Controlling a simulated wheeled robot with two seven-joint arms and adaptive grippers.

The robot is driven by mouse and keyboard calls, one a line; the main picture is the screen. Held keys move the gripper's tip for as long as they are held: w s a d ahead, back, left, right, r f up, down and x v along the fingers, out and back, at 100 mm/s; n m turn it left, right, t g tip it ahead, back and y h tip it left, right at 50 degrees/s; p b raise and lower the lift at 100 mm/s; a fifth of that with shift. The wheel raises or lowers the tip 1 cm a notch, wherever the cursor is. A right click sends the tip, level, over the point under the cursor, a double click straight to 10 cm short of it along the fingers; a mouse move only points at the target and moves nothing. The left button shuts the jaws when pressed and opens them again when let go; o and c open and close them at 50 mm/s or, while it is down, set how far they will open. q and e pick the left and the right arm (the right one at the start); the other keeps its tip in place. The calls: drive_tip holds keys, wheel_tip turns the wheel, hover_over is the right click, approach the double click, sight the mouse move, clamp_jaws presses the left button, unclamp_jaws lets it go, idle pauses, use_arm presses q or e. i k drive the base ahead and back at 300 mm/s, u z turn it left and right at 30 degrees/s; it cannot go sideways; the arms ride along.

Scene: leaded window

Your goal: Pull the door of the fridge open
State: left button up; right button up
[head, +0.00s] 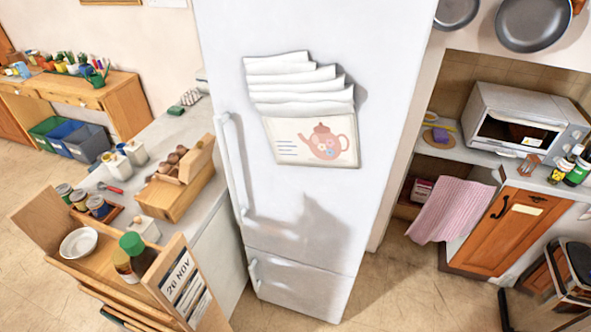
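The white fridge (300,220) stands upright in the middle of the head view. Its tall upper door (220,60) looks shut, and a lower door (305,290) below it looks shut too. A long vertical white handle (232,165) is on the left edge of the upper door. A smaller handle (254,274) is on the lower door's left edge. A teapot picture holder (315,140) with several papers is on the upper door. Neither of my grippers is in view. A soft shadow falls on the door below the holder.
A counter (215,225) with a wooden egg holder (178,185) adjoins the fridge's left side. An open wooden unit (110,262) with a bowl and bottles stands at front left. A microwave (520,118) and wooden cabinet (505,235) are right.

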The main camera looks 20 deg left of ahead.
sight(316, 216)
drive_tip(key=k, duration=1)
drive_tip(key=u, duration=1.55)
drive_tip(key=i, duration=1.3)
drive_tip(key=z, duration=0.8)
